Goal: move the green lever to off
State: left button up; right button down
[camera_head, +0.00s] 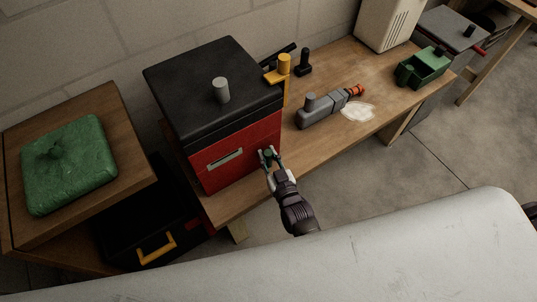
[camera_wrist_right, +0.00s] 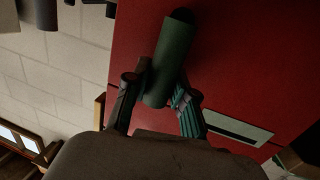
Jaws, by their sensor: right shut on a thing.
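A red heater box (camera_head: 237,153) with a black top stands on the wooden bench. The green lever (camera_wrist_right: 172,62) is on its red front face, seen large in the right wrist view. In the head view the lever (camera_head: 268,155) is small and mostly covered by my right gripper (camera_head: 270,158). My right gripper is shut on the lever, with one finger on each side of it in the right wrist view (camera_wrist_right: 160,100). The lever looks slightly tilted in the wrist view. My left gripper is not in view.
A pale slot plate (camera_head: 225,158) is on the red face beside the lever. A grey pipe piece (camera_head: 325,110), a yellow fitting (camera_head: 284,65) and a green object (camera_head: 424,68) lie on the wooden bench (camera_head: 385,100). A green bag-like item (camera_head: 70,165) sits on a left table. Open floor (camera_head: 430,150) lies right of the gripper.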

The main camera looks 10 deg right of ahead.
jog(key=c, duration=0.9)
grip_release()
jog(key=s, duration=0.4)
jog(key=s+d, duration=0.1)
jog(key=s, duration=0.7)
jog(key=shift+d+r, duration=0.35)
jog(key=shift+f, duration=0.1)
